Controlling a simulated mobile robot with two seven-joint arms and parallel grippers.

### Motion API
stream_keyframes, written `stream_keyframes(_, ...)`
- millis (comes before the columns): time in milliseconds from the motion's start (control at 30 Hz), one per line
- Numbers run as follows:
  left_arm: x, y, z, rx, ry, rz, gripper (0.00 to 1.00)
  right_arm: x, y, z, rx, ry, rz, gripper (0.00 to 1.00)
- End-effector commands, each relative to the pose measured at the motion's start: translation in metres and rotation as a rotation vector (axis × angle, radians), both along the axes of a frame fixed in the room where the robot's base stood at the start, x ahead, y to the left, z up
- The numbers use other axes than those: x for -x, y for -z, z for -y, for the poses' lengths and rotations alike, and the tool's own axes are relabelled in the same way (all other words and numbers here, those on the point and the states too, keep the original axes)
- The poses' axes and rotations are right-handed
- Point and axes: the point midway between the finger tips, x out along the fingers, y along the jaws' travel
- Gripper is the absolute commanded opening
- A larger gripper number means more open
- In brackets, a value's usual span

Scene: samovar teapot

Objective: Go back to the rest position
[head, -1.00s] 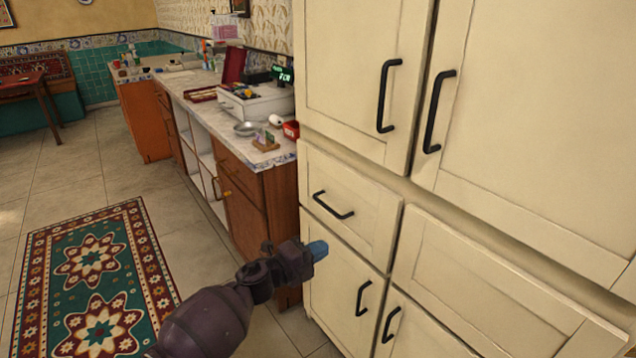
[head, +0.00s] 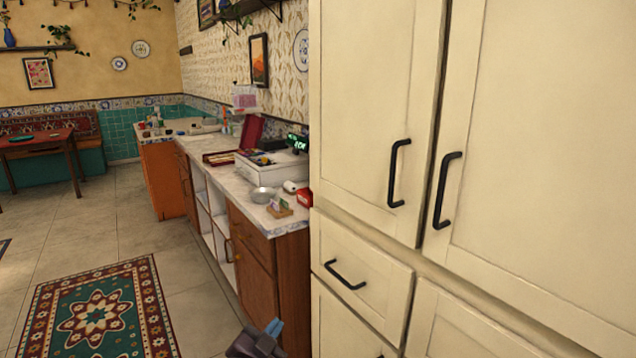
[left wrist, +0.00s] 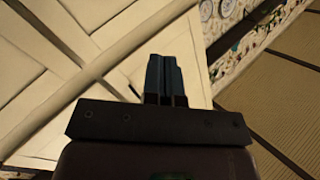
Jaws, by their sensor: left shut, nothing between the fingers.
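My left gripper (head: 273,329) shows at the bottom edge of the head view, low in front of the brown counter and left of the cream cabinet. Its blue fingers also show in the left wrist view (left wrist: 164,76), close together with nothing between them. In that view the cream cabinet (left wrist: 60,60) fills the left side behind the fingers. Most of the left arm is below the head picture. My right gripper is not in view.
The tall cream cabinet (head: 545,150) with black handles fills the right. A brown counter (head: 262,285) with a register (head: 270,170) and small items runs back along the wall. Open tiled floor (head: 110,225) with a patterned rug (head: 100,310) lies left. A red table (head: 45,147) stands far left.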

Motion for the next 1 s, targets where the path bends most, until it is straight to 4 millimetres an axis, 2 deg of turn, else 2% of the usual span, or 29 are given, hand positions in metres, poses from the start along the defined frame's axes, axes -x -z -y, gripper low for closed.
stream_keyframes(33,0.016,0.005,-0.013,0.043,-0.027,-0.045,0.00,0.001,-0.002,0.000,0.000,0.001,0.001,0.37)
stream_keyframes(200,0.064,0.030,-0.051,0.162,-0.110,-0.189,0.00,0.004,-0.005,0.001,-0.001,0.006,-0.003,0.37)
stream_keyframes(367,0.114,0.052,-0.084,0.250,-0.186,-0.305,0.00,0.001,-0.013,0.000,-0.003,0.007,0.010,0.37)
stream_keyframes(600,0.195,0.080,-0.129,0.336,-0.300,-0.445,0.00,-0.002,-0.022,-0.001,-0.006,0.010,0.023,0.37)
stream_keyframes(800,0.268,0.106,-0.162,0.349,-0.402,-0.545,0.00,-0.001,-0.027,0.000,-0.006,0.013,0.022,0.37)
stream_keyframes(900,0.302,0.122,-0.173,0.343,-0.446,-0.602,0.00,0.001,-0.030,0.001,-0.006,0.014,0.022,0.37)
stream_keyframes(1000,0.328,0.133,-0.178,0.338,-0.473,-0.646,0.00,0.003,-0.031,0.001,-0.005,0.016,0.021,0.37)
